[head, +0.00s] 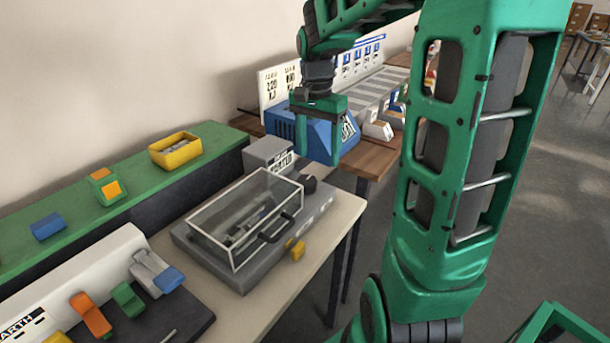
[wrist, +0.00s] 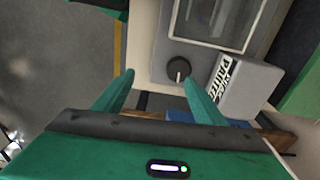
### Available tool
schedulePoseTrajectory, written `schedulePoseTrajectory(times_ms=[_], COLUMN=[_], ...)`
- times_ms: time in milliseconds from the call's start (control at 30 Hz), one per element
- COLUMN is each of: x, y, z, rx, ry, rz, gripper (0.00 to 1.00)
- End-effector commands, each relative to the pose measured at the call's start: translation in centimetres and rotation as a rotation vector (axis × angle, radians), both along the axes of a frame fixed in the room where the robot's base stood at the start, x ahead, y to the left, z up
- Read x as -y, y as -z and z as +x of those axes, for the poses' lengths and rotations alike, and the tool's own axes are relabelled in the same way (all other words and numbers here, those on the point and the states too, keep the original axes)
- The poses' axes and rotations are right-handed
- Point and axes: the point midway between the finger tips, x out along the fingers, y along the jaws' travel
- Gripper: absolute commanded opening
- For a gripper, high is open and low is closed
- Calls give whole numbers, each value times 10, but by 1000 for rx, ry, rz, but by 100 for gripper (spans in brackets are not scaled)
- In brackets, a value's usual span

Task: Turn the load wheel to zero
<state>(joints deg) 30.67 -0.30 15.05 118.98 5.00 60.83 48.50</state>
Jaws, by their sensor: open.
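The load wheel (wrist: 178,69) is a dark round knob on the grey machine (wrist: 160,58). A short pale mark on it points toward the bottom of the wrist view. In the head view the wheel (head: 308,184) sits at the machine's far right end, beside a grey box with a printed label (head: 270,153). My gripper (head: 318,155) is open and empty above that end. In the wrist view my gripper's fingertips (wrist: 158,82) are spread, with the wheel beyond them and nearer the right finger. I see no contact. No zero mark is readable.
A clear cover with a dark handle (head: 277,228) stands on the machine. A small yellow block (head: 298,250) is at its front edge. A blue box (head: 312,130) stands behind my gripper. A green shelf (head: 130,205) with a yellow bin (head: 175,150) runs along the left.

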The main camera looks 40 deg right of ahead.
Motion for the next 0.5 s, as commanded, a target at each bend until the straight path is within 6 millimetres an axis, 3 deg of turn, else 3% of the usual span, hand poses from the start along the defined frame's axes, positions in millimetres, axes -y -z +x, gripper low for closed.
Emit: schedulePoseTrajectory(times_ms=[100, 200, 367, 500], x=[1, 0, 0, 1], y=[5, 7, 14, 32], z=[32, 46, 53, 52], rx=[11, 17, 18, 17], ry=[83, 124, 148, 149], rz=[24, 37, 44, 44], gripper=[64, 64, 64, 64])
